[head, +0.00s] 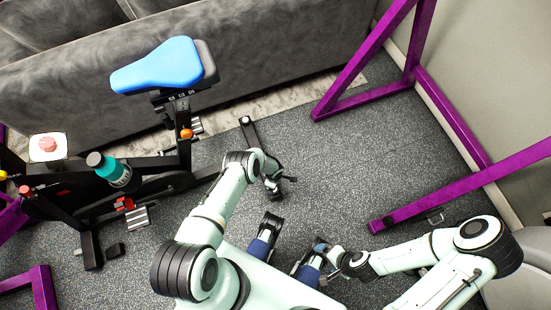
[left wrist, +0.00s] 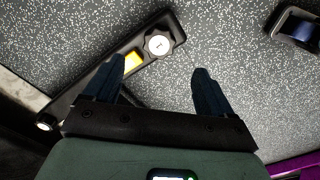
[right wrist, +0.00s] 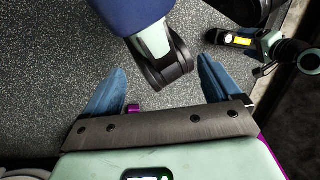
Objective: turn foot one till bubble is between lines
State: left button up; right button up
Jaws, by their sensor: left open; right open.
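Foot one, a pale scalloped knob (left wrist: 159,43) marked 1, sits at one end of a black floor bar (left wrist: 172,22) in the left wrist view. A yellow level vial (left wrist: 134,62) lies beside it; its bubble and lines are too small to make out. My left gripper (left wrist: 158,70) is open, its fingers either side of the knob in the picture, apart from it.
The exercise bike with a blue saddle (head: 160,66) and teal bottle (head: 116,172) stands left. A grey sofa (head: 270,50) lies behind. Purple frame bars (head: 450,115) stand right. Speckled floor (head: 345,160) is clear between the bar and the purple frame.

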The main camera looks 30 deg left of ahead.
pick_arm(q)
notch_tip(320, 180, down, 9)
jog(key=b, duration=0.5)
jog(key=shift+f, duration=0.1)
jog(key=shift+f+b, duration=0.25)
jog(key=shift+b, duration=0.1)
jog(key=shift+w, duration=0.1)
pick_arm(e)
jog(key=w+d+f+t+h, duration=0.1)
jog(key=w+d+f+t, duration=0.2)
jog(key=w+f, duration=0.4)
jog(key=shift+w+d+f+m, duration=0.25)
jog(key=shift+w+d, duration=0.4)
jog(key=shift+w, duration=0.5)
pick_arm(q)
jog(key=c, duration=1.1)
